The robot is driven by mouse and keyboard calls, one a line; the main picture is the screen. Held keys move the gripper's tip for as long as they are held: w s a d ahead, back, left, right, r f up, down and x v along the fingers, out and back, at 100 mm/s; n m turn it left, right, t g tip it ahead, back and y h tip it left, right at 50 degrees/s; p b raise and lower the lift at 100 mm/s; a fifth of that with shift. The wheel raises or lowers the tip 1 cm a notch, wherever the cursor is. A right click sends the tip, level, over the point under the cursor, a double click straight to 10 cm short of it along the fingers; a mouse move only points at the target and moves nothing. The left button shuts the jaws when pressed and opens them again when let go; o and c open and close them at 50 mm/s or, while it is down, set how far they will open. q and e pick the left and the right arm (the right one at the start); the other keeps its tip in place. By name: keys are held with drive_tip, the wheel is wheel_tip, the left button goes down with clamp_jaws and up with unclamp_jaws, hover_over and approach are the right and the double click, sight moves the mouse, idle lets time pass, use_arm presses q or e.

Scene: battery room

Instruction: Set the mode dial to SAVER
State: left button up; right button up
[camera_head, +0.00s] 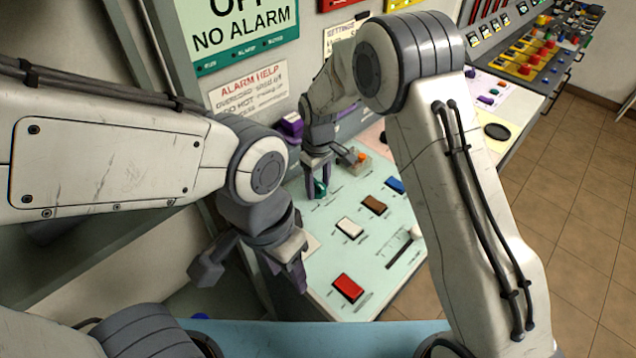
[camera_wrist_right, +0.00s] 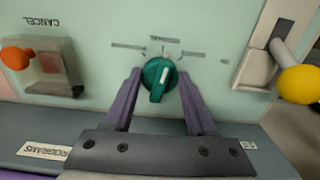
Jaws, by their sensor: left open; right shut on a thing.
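The mode dial (camera_wrist_right: 157,80) is a round green knob with a raised grip and a white pointer mark near its top right in the right wrist view. Small labels sit to its left, top and right, too blurred to read. My right gripper (camera_wrist_right: 158,95) is shut on the dial, with one purple finger on each side. In the head view, the dial (camera_head: 320,187) is partly hidden under my right gripper (camera_head: 319,172). My left gripper (camera_head: 252,268) is open and empty, near the left edge of the pale green panel.
A guarded CANCEL button (camera_wrist_right: 50,65) with an orange knob sits left of the dial in the wrist view. A yellow-tipped lever (camera_wrist_right: 298,82) is at right. The panel (camera_head: 325,255) also has a white switch (camera_head: 349,228), brown switch (camera_head: 374,205) and red switch (camera_head: 348,288).

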sight(318, 183)
drive_tip(key=m, duration=0.4)
drive_tip(key=shift+r, duration=0.1)
drive_tip(key=shift+m+p, duration=0.3)
drive_tip(key=shift+m, duration=1.1)
drive_tip(key=shift+w, duration=0.1)
drive_tip(key=o, duration=1.4)
wheel_tip(318, 183, up, 10)
drive_tip(key=shift+f+b, duration=0.15)
drive_tip(key=shift+b, duration=0.65)
drive_tip(key=shift+r, duration=0.35)
